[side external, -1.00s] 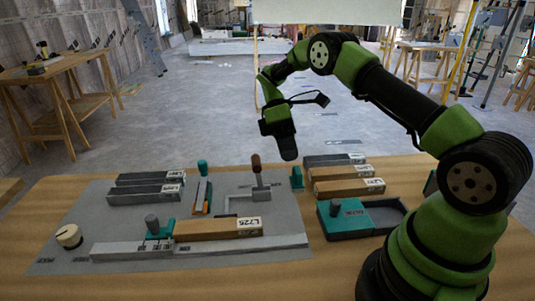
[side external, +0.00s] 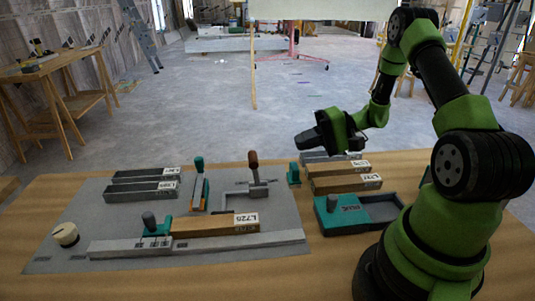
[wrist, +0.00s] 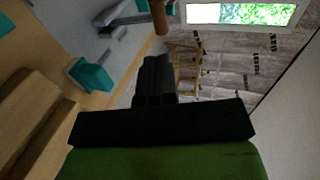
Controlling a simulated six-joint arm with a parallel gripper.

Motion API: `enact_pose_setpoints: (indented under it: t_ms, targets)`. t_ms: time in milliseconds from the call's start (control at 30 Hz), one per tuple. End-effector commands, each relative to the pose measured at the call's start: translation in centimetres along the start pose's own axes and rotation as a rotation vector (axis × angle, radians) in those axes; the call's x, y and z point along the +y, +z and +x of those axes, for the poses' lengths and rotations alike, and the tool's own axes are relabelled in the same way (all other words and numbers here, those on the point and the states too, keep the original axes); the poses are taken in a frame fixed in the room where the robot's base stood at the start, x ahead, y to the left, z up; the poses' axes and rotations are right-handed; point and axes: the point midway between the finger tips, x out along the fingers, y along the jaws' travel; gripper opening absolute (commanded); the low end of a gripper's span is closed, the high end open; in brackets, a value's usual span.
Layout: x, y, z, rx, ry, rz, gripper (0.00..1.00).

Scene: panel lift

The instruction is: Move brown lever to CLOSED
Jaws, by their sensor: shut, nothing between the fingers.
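The brown lever (side external: 254,160) stands close to upright on its grey clamp (side external: 258,188) near the back right of the grey panel. In the wrist view the brown handle (wrist: 158,15) shows at the top edge, beyond the fingertips. My gripper (side external: 299,141) is to the right of the lever, at about handle height or a little above, pointing left toward it. Its fingers (wrist: 155,62) are shut and empty, apart from the handle. I cannot read any CLOSED marking.
A teal-handled lever (side external: 199,180) stands left of the brown one. A small teal block (side external: 294,174) is below my gripper. Labelled bars (side external: 345,184) and a teal box with a grey tray (side external: 375,200) lie to the right. A wooden bar (side external: 215,225) lies in front.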

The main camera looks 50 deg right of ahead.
Motion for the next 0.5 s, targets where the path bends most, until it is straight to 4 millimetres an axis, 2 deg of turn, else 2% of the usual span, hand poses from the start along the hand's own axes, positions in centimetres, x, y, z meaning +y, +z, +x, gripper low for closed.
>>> enact_pose_setpoints:
  t_ms: [33,200,300,500]
  targets:
    - [0.0,0.1,1.3,-0.008,-0.001,0.001,0.0]
    - [0.0,0.1,4.9,-0.008,-0.001,0.0,0.0]
    - [0.0,0.1,6.5,-0.007,0.0,-0.001,0.0]
    - [0.0,0.1,8.6,-0.004,-0.001,0.0,0.0]
